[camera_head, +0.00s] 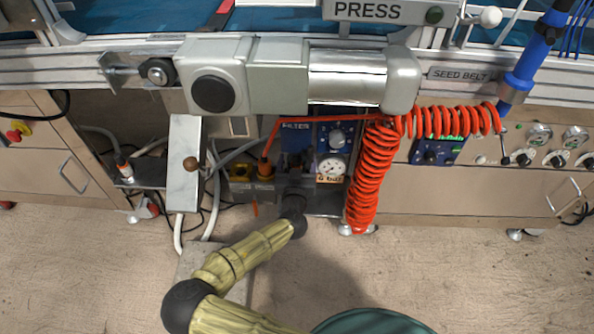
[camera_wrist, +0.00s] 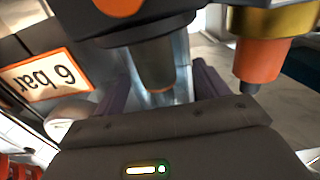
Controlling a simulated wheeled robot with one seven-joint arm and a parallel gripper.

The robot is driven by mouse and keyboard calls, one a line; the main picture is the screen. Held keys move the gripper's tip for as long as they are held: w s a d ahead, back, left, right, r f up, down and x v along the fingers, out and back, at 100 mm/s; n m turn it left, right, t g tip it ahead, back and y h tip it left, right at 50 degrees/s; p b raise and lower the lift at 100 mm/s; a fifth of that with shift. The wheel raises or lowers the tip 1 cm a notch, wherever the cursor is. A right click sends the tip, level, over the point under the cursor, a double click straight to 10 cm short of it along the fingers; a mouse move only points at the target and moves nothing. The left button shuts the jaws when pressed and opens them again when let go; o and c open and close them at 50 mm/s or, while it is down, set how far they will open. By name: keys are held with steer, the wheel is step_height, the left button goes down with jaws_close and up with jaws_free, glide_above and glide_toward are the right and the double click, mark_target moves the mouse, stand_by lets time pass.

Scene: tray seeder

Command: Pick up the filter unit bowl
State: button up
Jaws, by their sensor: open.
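The filter unit bowl (camera_wrist: 156,66) shows in the wrist view as a grey, partly translucent cylinder hanging below a dark filter head (camera_wrist: 150,25). My gripper (camera_wrist: 160,92) is open, with one dark purple finger on each side of the bowl. I cannot tell whether either finger touches it. In the head view, my gripper (camera_head: 293,182) reaches into the bay below the blue panel marked FILTER (camera_head: 297,140). There my gripper and wrist hide the bowl.
A pressure gauge (camera_head: 331,167) is right of my gripper, with a "6 bar" label (camera_wrist: 45,75) close by. A brass and orange fitting (camera_wrist: 258,60) hangs on the other side. A coiled red hose (camera_head: 370,180) and a grey metal plate (camera_head: 184,165) flank the bay.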

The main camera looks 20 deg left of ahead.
mark_target(297, 158)
steer(key=c, duration=1.1)
steer(key=shift+r, duration=0.1)
steer(key=shift+r+p, duration=1.4)
steer(key=shift+r, duration=0.3)
steer(key=p+v, duration=0.5)
steer(key=v, duration=1.3)
steer(key=shift+p, duration=0.3)
steer(key=shift+d, duration=0.1)
